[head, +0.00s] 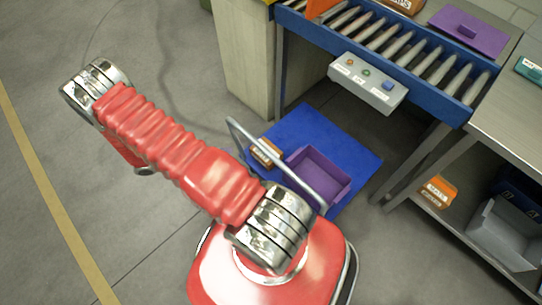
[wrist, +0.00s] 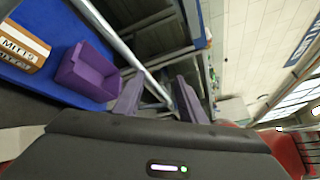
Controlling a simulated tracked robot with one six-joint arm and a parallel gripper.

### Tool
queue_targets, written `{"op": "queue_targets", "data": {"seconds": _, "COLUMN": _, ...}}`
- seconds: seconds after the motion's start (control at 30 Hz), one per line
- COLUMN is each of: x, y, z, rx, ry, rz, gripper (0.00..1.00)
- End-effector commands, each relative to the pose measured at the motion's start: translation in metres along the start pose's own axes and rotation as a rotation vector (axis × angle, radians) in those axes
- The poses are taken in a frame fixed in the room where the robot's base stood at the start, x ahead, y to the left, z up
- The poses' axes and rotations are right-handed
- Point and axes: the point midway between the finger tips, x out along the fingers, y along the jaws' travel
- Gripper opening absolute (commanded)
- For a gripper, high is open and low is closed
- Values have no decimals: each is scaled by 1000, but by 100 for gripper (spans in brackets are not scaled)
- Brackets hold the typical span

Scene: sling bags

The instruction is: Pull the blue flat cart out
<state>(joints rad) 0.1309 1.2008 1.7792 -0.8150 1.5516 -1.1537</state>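The blue flat cart (head: 305,125) lies low on the floor, partly under the roller conveyor. Its grey metal handle (head: 275,160) stands at the near side, and my arm hides its lower right end. A purple bin (head: 318,178) and a small orange-brown box (head: 266,152) sit on the cart. In the wrist view the cart's blue deck (wrist: 66,28) is at the left. My gripper (wrist: 158,92) is open, fingers apart. The handle bar (wrist: 112,38) runs into the gap between the fingers in the picture; I cannot tell whether it is between or beyond them. The head view does not show my fingers.
The roller conveyor (head: 400,42) with a grey button box (head: 367,84) stands above the cart's far side. A metal table (head: 515,110) with a lower shelf stands at the right. A beige cabinet (head: 247,60) is beside the conveyor. The floor at the left is clear.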

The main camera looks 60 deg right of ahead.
Motion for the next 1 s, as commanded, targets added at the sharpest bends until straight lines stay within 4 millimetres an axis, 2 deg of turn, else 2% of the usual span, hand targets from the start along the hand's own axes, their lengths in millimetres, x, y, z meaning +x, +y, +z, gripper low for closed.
{"op": "queue_targets", "data": {"seconds": 0.4, "x": -40, "y": -48, "z": 28, "rx": 243, "ry": 155, "rz": 134, "gripper": 37}}
{"op": "queue_targets", "data": {"seconds": 1.0, "x": -86, "y": -120, "z": 51, "rx": 572, "ry": 411, "rz": 304, "gripper": 37}}
